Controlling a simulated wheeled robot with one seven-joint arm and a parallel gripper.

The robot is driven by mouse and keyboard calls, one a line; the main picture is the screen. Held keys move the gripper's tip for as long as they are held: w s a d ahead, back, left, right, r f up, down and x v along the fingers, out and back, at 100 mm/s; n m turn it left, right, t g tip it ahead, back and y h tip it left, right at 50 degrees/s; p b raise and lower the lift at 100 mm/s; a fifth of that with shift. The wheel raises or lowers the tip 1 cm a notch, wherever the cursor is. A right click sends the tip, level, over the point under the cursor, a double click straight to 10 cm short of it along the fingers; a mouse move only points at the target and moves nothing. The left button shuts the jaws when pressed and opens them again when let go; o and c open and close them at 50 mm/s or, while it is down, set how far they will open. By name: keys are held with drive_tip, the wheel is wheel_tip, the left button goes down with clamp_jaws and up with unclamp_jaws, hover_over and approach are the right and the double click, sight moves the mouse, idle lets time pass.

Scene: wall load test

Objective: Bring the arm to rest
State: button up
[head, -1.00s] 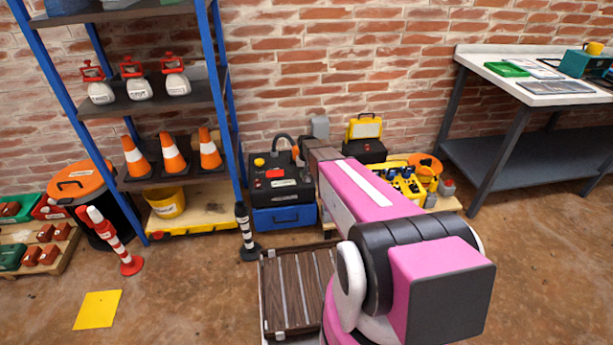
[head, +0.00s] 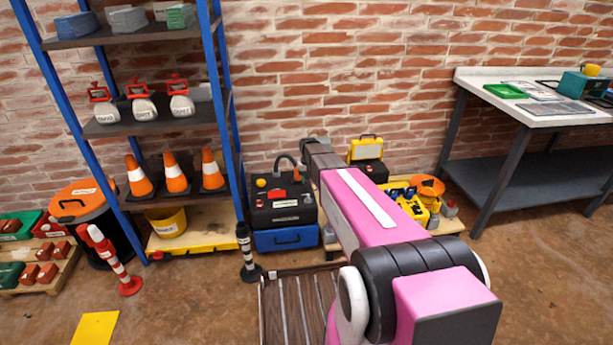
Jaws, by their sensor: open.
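My pink arm (head: 365,210) reaches from the lower right of the head view away toward the brick wall. Its far part ends in a grey-brown link (head: 318,152) in front of the wall, just right of a black tool case. My gripper and its fingertips do not show; they are hidden beyond the arm's far end. No held object is visible.
A blue-framed shelf (head: 228,120) with cones and white containers stands at left. A black case (head: 282,205) and a striped black post (head: 247,252) stand near the arm. A slatted brown platform (head: 290,312) lies below it. A workbench (head: 530,115) is at right; floor before it is clear.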

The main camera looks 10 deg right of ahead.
drive_tip(key=s+r, duration=0.3)
drive_tip(key=s, duration=0.7)
drive_tip(key=s+r, duration=0.3)
drive_tip(key=s, duration=0.7)
drive_tip(key=s+r, duration=0.3)
drive_tip(key=s, duration=0.7)
drive_tip(key=shift+s+r, duration=0.25)
drive_tip(key=shift+r, duration=0.1)
drive_tip(key=shift+c, duration=0.3)
